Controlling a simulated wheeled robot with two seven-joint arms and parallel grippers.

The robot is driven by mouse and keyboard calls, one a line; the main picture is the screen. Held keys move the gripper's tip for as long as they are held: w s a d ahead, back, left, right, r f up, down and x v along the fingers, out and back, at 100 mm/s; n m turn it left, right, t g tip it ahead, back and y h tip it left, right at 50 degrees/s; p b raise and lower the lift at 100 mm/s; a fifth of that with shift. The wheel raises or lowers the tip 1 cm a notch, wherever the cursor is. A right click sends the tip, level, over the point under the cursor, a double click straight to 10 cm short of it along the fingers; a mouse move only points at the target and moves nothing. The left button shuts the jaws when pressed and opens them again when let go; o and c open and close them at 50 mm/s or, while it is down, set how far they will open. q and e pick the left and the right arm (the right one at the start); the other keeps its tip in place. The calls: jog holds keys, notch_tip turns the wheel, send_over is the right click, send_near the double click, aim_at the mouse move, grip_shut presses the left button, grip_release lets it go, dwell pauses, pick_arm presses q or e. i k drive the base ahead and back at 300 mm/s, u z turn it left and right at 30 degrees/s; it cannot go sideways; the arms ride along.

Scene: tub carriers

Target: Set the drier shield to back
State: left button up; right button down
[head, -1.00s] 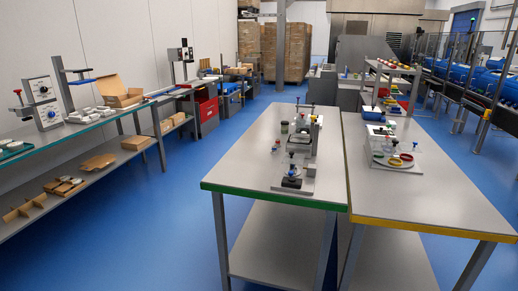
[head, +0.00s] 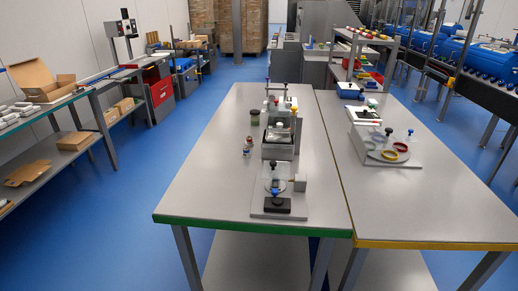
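No part is clearly recognisable as the drier shield at this size. Small devices stand in a row on the green-edged table (head: 215,190). The setting of any shield cannot be told. Neither of my grippers is in view.
A yellow-edged table (head: 440,215) adjoins on the right, bearing a white fixture with yellow and red rings (head: 394,152). Small jars (head: 247,148) stand left of the devices. A glass-topped bench (head: 40,115) runs along the left wall. Blue floor (head: 130,195) is open between bench and tables.

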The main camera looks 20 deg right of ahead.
aim_at(273, 163)
jog(key=z, duration=0.6)
jog(key=i, duration=0.9)
jog(key=z, duration=0.8)
